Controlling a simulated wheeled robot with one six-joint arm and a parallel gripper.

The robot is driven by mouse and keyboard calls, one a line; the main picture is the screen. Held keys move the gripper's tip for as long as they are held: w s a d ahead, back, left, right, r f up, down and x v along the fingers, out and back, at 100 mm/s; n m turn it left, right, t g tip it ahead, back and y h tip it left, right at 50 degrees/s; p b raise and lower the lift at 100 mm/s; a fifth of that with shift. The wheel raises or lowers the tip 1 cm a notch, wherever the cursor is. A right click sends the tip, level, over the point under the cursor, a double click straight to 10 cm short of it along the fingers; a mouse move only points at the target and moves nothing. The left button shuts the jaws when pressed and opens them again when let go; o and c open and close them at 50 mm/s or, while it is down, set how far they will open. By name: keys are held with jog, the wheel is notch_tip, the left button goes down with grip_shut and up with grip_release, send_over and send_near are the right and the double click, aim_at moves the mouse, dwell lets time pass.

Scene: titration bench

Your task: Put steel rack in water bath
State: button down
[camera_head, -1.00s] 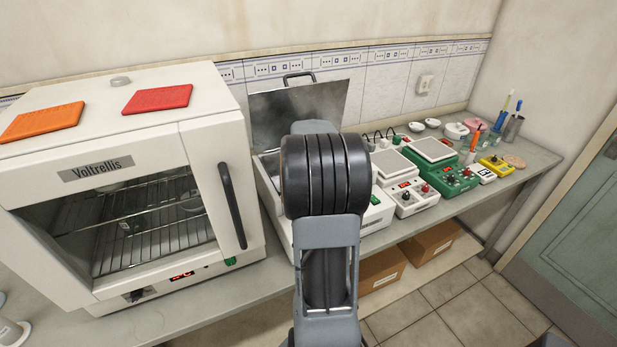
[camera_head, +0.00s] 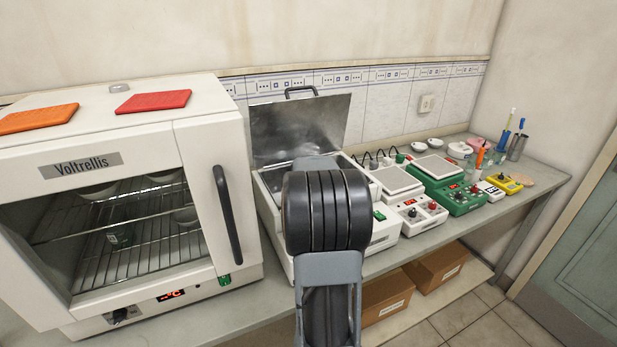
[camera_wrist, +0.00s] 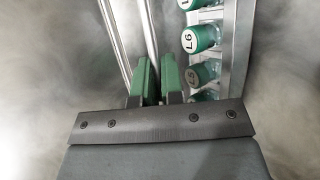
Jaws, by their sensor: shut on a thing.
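The water bath (camera_head: 268,190) is a white box with its steel lid (camera_head: 299,130) raised, standing right of the oven. My arm covers much of its front and opening in the head view. In the wrist view my gripper (camera_wrist: 158,72) has green fingers close together, shut on a thin metal bar of the steel rack (camera_wrist: 232,50). The rack is hidden in the head view.
A white oven (camera_head: 120,200) with a glass door stands close on the left. White and green stirrer units (camera_head: 445,185) line the bench to the right. Cardboard boxes (camera_head: 436,268) sit below the bench. A wall is behind.

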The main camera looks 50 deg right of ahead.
jog(key=shift+f, duration=0.1)
jog(key=c, duration=1.7)
grip_release()
jog(key=shift+f, duration=0.1)
jog(key=o, duration=0.5)
jog(key=shift+c, duration=0.2)
jog(key=shift+s+a+r, duration=0.1)
jog(key=shift+a+r, duration=0.05)
jog(key=shift+r, duration=0.2)
jog(key=p+v, duration=0.3)
jog(key=v, duration=0.8)
jog(key=shift+s+a, duration=0.2)
jog(key=shift+a+r, duration=0.1)
